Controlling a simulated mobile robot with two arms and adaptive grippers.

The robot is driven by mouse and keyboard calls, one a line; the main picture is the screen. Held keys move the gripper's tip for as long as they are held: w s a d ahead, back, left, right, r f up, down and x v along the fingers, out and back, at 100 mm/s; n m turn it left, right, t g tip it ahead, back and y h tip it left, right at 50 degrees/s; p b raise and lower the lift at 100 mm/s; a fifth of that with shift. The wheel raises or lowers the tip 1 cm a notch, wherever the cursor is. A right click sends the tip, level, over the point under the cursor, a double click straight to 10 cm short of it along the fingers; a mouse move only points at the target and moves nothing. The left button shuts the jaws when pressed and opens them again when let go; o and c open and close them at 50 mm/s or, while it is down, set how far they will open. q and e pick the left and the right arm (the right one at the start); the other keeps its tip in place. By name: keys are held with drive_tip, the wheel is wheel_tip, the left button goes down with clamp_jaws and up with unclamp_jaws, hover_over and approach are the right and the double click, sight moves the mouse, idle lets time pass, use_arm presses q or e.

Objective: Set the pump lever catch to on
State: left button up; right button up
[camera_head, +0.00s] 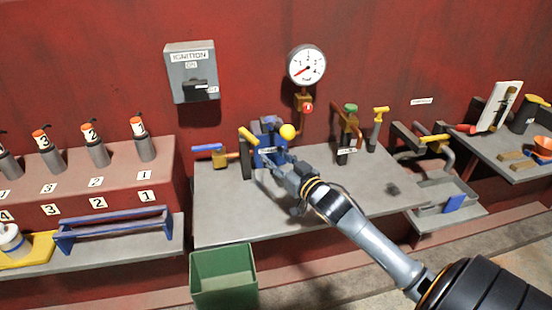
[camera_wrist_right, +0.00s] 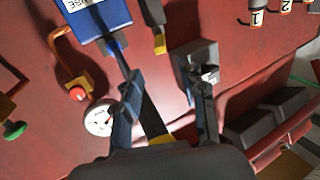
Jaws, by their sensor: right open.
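The blue pump (camera_head: 268,142) stands at the back of the grey bench, with a yellow ball knob (camera_head: 287,131) at its upper right and a yellow-ended handle (camera_head: 248,136) at its upper left. My right gripper (camera_head: 283,168) is just in front of the pump and hides part of it. In the right wrist view a blue labelled box (camera_wrist_right: 95,17) is at the top left, with a yellow-tipped dark lever (camera_wrist_right: 156,30) beside it. The right gripper (camera_wrist_right: 166,82) is open there; a dark bar with a yellow end (camera_wrist_right: 158,132) shows between its fingers. I cannot tell whether they touch. The catch's setting is unclear.
The ignition box (camera_head: 191,72) and gauge (camera_head: 306,64) are on the red wall. A blue-handled valve (camera_head: 212,152) is left of the pump, and a green-capped fitting (camera_head: 347,140) is to its right. A green bin (camera_head: 224,277) stands in front. The bench's right half has free room.

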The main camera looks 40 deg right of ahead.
sight(249, 136)
drive_tip(key=c, duration=0.4)
drive_tip(key=shift+a+f+n, duration=0.25)
drive_tip(key=shift+a+n, duration=0.1)
drive_tip(key=shift+n, duration=0.15)
drive_tip(key=c, duration=0.3)
drive_tip(key=a+n, duration=0.1)
drive_tip(key=n, duration=0.1)
drive_tip(key=a+f+n+g+h+p, duration=0.1)
drive_tip(key=a+n, duration=0.1)
drive_tip(key=a+f+n+p, duration=0.1)
drive_tip(key=n, duration=0.2)
drive_tip(key=shift+w+a+h, duration=0.3)
drive_tip(key=shift+a, duration=0.05)
clamp_jaws()
drive_tip(key=a+r+n+h+p, duration=0.1)
drive_tip(key=a+r+n+h, duration=0.2)
drive_tip(key=n, duration=0.4)
drive_tip(key=w+d+p, duration=0.3)
drive_tip(key=w+d, duration=0.2)
drive_tip(key=w, duration=0.4)
drive_tip(key=shift+d+f, duration=0.25)
drive_tip(key=shift+f, duration=0.15)
